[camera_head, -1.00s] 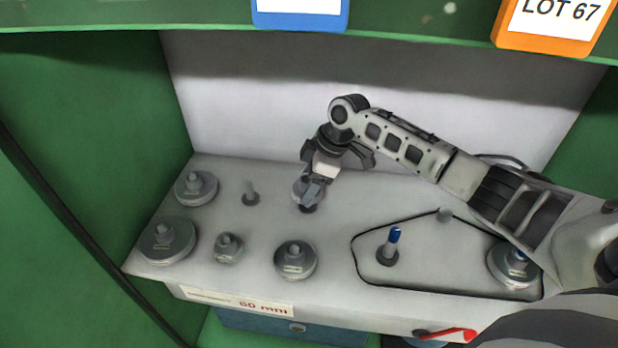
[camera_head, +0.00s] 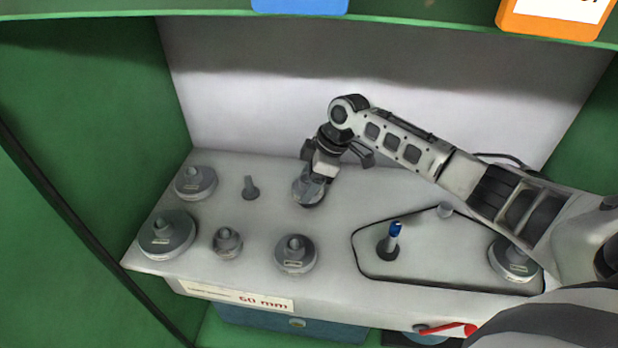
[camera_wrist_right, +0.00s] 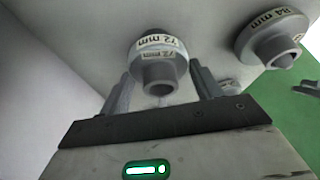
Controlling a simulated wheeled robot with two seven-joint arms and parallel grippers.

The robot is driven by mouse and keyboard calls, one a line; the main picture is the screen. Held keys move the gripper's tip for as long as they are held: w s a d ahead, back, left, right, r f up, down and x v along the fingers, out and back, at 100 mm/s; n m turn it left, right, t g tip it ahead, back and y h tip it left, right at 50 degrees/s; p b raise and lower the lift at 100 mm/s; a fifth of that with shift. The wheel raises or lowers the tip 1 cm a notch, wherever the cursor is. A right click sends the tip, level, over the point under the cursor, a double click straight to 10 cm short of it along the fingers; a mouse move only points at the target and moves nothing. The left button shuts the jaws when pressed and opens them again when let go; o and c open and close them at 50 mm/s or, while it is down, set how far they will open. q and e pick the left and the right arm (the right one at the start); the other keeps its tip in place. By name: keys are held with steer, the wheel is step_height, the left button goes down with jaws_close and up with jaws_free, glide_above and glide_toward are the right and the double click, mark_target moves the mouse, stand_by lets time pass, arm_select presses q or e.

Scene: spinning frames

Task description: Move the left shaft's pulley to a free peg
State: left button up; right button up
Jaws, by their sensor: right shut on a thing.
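The left shaft (camera_head: 388,246), with a blue tip, stands bare inside the belt loop. My right gripper (camera_head: 314,180) is shut on a grey pulley (camera_head: 309,191) at the back middle of the deck. The pulley sits low at the back-middle peg, whose base it hides; I cannot tell whether it is fully seated. In the right wrist view the pulley (camera_wrist_right: 160,62) reads 72 mm and lies between the fingers (camera_wrist_right: 162,88). A bare peg (camera_head: 250,189) stands to its left. My left gripper is not in view.
Several pulleys sit on pegs nearby: back left (camera_head: 195,184), front left (camera_head: 167,235), small (camera_head: 227,243) and front middle (camera_head: 295,254). A black belt (camera_head: 440,288) loops around the left shaft and the right shaft's pulley (camera_head: 512,262). A red handle (camera_head: 455,329) is at the front.

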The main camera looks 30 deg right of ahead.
steer(key=shift+f+b, duration=0.35)
steer(key=shift+f, duration=0.35)
steer(key=shift+f, duration=0.15)
steer(key=o, duration=1.4)
steer(key=shift+o, duration=0.2)
